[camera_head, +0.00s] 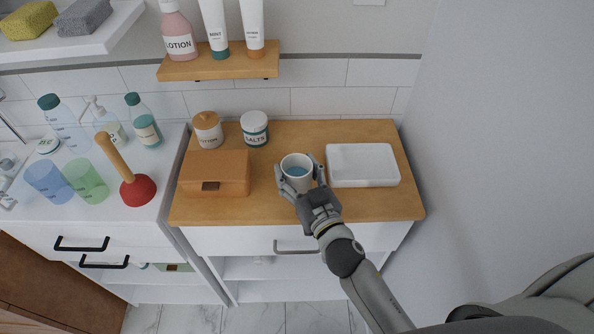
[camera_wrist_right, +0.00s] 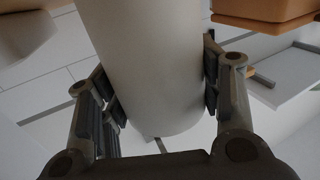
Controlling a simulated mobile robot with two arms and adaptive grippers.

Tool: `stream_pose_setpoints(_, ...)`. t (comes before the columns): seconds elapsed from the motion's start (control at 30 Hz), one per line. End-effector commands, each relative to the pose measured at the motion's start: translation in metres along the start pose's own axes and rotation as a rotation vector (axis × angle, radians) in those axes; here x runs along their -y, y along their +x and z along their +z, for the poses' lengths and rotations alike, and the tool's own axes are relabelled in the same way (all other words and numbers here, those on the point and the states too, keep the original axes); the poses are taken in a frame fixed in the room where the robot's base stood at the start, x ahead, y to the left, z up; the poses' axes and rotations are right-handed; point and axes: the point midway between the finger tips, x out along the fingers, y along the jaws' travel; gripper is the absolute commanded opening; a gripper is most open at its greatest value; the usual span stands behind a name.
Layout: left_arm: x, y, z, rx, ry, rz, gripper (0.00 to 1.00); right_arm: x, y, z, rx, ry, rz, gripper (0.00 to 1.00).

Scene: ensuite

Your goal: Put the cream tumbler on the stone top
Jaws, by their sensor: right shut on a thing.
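The cream tumbler (camera_head: 297,166), with a blue-grey inside, is upright over the wooden top (camera_head: 290,209) of the right cabinet. My right gripper (camera_head: 302,181) is shut on it, with a finger on either side. The tumbler fills the middle of the right wrist view (camera_wrist_right: 150,60), between the pads of my right gripper (camera_wrist_right: 160,90). I cannot tell whether its base touches the wood. The pale top (camera_head: 125,215) at the left looks like the stone top. My left gripper is not in view.
A brown box (camera_head: 215,172), two jars (camera_head: 208,130) (camera_head: 254,129) and a white tray (camera_head: 362,165) surround the tumbler. The pale top holds a plunger (camera_head: 137,189), blue and green cups (camera_head: 49,181) (camera_head: 86,180) and several bottles. A wooden shelf (camera_head: 220,68) overhangs behind.

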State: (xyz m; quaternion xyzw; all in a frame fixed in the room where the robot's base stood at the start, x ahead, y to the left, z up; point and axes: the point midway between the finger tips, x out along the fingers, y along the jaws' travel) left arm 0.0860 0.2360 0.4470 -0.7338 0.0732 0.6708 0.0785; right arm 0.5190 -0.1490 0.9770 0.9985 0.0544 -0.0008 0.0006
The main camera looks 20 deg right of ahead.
Motion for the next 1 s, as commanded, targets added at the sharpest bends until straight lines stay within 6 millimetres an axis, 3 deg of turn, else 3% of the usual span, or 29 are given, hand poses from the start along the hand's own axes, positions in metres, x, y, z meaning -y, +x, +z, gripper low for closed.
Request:
stream_pose_setpoints(0.07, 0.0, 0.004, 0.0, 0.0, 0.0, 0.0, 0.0, 0.0, 0.0, 0.003, -0.003, 0.001, 0.0, 0.3)
stream_pose_setpoints(0.1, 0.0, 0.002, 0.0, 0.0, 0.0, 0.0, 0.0, 0.0, 0.0, 0.002, 0.0, 0.001, 0.0, 0.64)
stream_pose_setpoints(0.23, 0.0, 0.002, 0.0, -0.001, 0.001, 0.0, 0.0, 0.0, 0.0, 0.002, 0.001, 0.001, 0.0, 0.81)
stream_pose_setpoints(0.67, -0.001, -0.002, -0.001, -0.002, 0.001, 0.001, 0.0, 0.0, -0.001, -0.002, 0.001, 0.0, 0.0, 0.81)
stream_pose_setpoints(1.0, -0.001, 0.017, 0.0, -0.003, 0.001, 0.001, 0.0, 0.0, -0.058, 0.004, 0.004, 0.002, 0.002, 0.81)
